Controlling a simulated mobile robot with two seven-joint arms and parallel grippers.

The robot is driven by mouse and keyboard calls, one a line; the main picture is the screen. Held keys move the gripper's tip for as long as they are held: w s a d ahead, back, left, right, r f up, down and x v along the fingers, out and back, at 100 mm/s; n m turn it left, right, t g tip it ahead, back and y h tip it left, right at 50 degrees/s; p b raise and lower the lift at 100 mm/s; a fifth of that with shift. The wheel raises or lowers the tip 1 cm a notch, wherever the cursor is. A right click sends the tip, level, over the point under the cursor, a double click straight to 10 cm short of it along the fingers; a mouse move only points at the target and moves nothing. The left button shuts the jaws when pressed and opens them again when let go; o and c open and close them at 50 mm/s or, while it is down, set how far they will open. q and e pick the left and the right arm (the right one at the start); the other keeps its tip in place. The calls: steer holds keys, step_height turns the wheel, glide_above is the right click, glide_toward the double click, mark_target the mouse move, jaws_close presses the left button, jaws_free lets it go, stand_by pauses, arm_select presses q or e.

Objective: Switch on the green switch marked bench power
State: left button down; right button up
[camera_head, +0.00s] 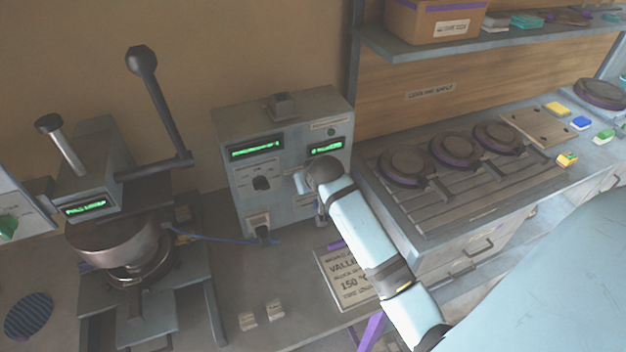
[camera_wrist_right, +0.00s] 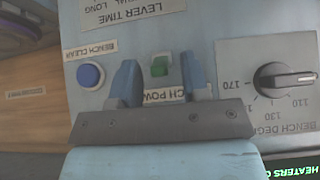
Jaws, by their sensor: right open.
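The green switch (camera_wrist_right: 160,66) is a small green block on the pale panel in the right wrist view. The bench power label (camera_wrist_right: 163,96) beside it is partly hidden by my gripper. My right gripper (camera_wrist_right: 159,74) is open, with one blue finger on each side of the switch. A gap shows on both sides; I cannot tell how far the fingertips are from the panel. In the head view my right arm reaches the grey control box (camera_head: 241,187) and hides the switch. I cannot tell which way the switch is set. My left gripper is not in view.
A blue bench clear button (camera_wrist_right: 90,76) and a black temperature knob (camera_wrist_right: 284,82) flank the switch. A lever press (camera_head: 112,231) stands left of the box. Right of it is a cooling bench with several round plates (camera_head: 451,150), under a shelf (camera_head: 420,47).

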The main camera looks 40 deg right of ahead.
steer(key=b+v, duration=0.1)
steer(key=v, duration=1.2)
steer(key=s+a+f+n+t+y, duration=0.1)
steer(key=s+a+f+n, duration=0.15)
steer(key=f, duration=0.55)
steer(key=s+a+f+n+t+y, duration=0.1)
steer(key=s+a+f, duration=0.3)
steer(key=f, duration=0.3)
steer(key=s+a+f+n+y, duration=0.1)
steer(key=s+a+f, duration=0.3)
steer(key=s, duration=0.2)
steer(key=s+a+f+n+t+y, duration=0.1)
steer(key=s+a+f, duration=0.3)
steer(key=s+f, duration=0.1)
steer(key=shift+s+y, duration=0.4)
steer(key=shift+s, duration=0.25)
steer(key=shift+f, duration=0.1)
